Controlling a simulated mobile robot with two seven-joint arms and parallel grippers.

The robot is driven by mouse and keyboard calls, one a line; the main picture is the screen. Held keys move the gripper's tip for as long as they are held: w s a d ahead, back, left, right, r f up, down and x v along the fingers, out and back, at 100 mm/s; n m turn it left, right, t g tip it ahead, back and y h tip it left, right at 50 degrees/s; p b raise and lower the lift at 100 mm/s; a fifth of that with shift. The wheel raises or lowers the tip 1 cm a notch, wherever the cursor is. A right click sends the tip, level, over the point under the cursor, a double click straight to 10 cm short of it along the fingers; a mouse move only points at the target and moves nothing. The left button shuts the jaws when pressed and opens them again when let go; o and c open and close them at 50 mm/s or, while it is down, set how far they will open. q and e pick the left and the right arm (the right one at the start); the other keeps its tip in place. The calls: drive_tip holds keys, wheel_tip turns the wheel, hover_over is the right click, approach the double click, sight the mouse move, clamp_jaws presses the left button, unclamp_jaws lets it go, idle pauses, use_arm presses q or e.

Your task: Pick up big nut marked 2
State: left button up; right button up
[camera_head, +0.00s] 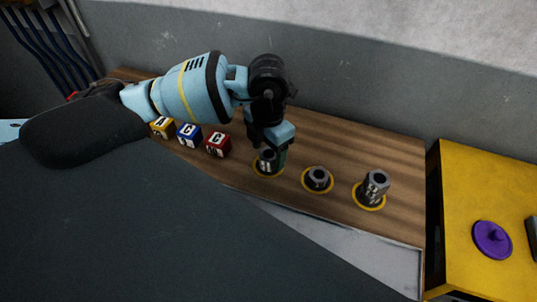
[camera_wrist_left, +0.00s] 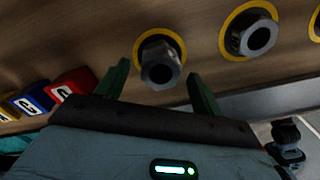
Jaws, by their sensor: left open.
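Three dark grey hex nuts stand in a row on a wooden bench, each in a yellow ring: a left nut (camera_head: 267,161), a lower middle nut (camera_head: 317,178) and a tall right nut (camera_head: 375,185). White markings show on the left and right nuts, but I cannot read which is 2. My left gripper (camera_head: 275,146) is open just above the left nut, pointing down and partly hiding it. In the left wrist view the left nut (camera_wrist_left: 160,64) appears between the two green fingers, with no visible grip; the middle nut (camera_wrist_left: 254,36) is to the right.
Yellow (camera_head: 162,128), blue (camera_head: 190,135) and red (camera_head: 218,145) letter blocks stand left of the nuts on the wooden bench (camera_head: 345,145). A grey wall runs behind. A yellow surface (camera_head: 462,180) with a purple disc (camera_head: 491,239) is at the right.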

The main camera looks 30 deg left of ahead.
sight(270, 158)
use_arm(q)
drive_tip(key=c, duration=1.2)
drive_tip(key=shift+r, duration=0.1)
drive_tip(key=shift+w+r, duration=0.1)
drive_tip(key=shift+r, duration=0.35)
drive_tip(key=shift+s+d+r, duration=0.25)
drive_tip(key=shift+r, duration=0.4)
drive_tip(key=shift+s+d+r, duration=0.2)
drive_tip(key=shift+r, duration=0.4)
drive_tip(key=s+d+r, duration=0.1)
drive_tip(key=s+d, duration=0.9)
drive_tip(key=s, duration=0.1)
drive_tip(key=shift+r, duration=0.2)
